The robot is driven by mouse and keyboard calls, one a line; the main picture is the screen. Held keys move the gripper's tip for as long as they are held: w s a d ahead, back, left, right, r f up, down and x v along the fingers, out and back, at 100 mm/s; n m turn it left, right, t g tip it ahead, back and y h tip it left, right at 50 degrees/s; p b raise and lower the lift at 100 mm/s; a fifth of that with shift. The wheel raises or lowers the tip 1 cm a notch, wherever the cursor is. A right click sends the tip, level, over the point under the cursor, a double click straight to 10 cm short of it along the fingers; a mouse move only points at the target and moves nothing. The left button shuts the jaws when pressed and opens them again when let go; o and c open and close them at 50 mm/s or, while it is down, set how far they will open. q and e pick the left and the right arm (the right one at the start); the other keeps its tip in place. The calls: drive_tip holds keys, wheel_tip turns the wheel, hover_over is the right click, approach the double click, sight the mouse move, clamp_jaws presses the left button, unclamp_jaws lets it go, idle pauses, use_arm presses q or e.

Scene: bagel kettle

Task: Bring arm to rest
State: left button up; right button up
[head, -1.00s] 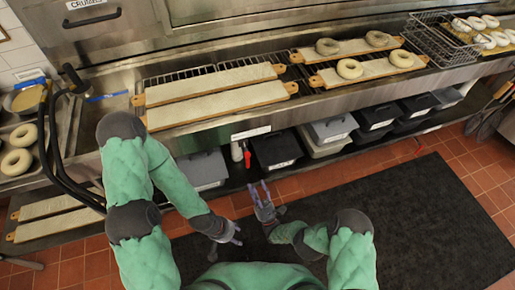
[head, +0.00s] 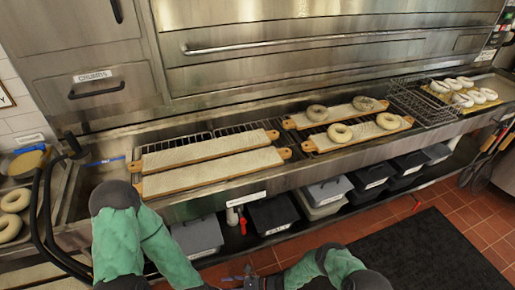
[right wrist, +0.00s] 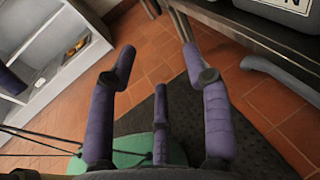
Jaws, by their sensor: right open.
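My right gripper (right wrist: 158,62) is open and empty in the right wrist view, its purple fingers spread above the tiled floor and dark mat. In the head view only a small part of the right gripper (head: 246,277) shows at the bottom edge, in front of the counter. My green left arm (head: 120,245) reaches down out of the head view at the lower left, so its gripper is hidden below the frame. Both arms are low, apart from the counter and the bagels.
Two long boards (head: 215,172) lie empty on the counter. Two more boards (head: 364,133) carry several bagels. A wire basket (head: 420,103) stands beside several white bagels at right. Bins (head: 273,213) fill the lower shelf. The mat (head: 415,250) is clear. A white shelf (right wrist: 45,60) shows in the wrist view.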

drive_tip(key=s+d+n+g+h, duration=0.5)
drive_tip(key=s+d+n+h, duration=0.35)
drive_tip(key=s+d, duration=0.4)
drive_tip(key=w+d+r+n+t+h+p, duration=0.1)
drive_tip(key=w+d+r+n+t+h, duration=0.1)
drive_tip(key=d+r+n+t, duration=0.3)
drive_tip(key=d+r+n+h, duration=0.1)
drive_tip(key=d+r, duration=0.3)
drive_tip(key=r, duration=0.1)
drive_tip(key=shift+d+r+h, duration=0.25)
drive_tip(key=shift+r+h, duration=0.05)
drive_tip(key=shift+h, duration=0.05)
drive_tip(key=shift+w, duration=0.1)
